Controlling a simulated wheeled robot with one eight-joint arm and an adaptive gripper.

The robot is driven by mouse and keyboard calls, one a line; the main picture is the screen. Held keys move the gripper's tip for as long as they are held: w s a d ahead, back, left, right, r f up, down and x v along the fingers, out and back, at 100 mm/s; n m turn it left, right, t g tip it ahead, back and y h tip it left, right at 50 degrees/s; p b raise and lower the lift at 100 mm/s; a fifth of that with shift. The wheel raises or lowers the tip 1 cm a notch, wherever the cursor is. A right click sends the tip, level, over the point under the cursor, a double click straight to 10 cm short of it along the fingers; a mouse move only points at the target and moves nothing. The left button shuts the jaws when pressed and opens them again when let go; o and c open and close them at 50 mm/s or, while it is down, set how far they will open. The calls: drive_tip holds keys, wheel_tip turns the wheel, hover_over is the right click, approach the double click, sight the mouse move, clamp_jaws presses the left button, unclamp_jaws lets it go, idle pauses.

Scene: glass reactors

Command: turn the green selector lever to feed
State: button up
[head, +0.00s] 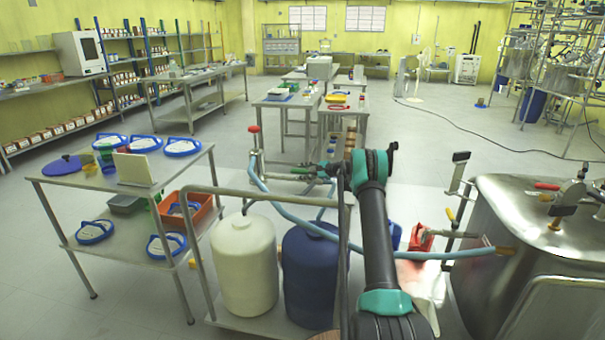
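A small green lever (301,170) shows on the metal pipework above the cart with the two drums. It is small in the head view, and its marked positions cannot be read. My arm reaches forward from the bottom of the view, and its far end bends left at a teal joint. My gripper (333,172) is a dark shape beside the pipework, just right of the green lever. Whether it touches the lever cannot be told. Its fingers are too small and too overlapped by the pipes to show whether they are open or shut.
A white drum (246,265) and a blue drum (311,275) stand on the cart below. A red-topped valve (254,130) stands left of the lever. A light-blue hose (285,212) crosses behind my arm towards the steel reactor (548,225). A side table (62,182) stands left.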

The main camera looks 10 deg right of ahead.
clamp_jaws()
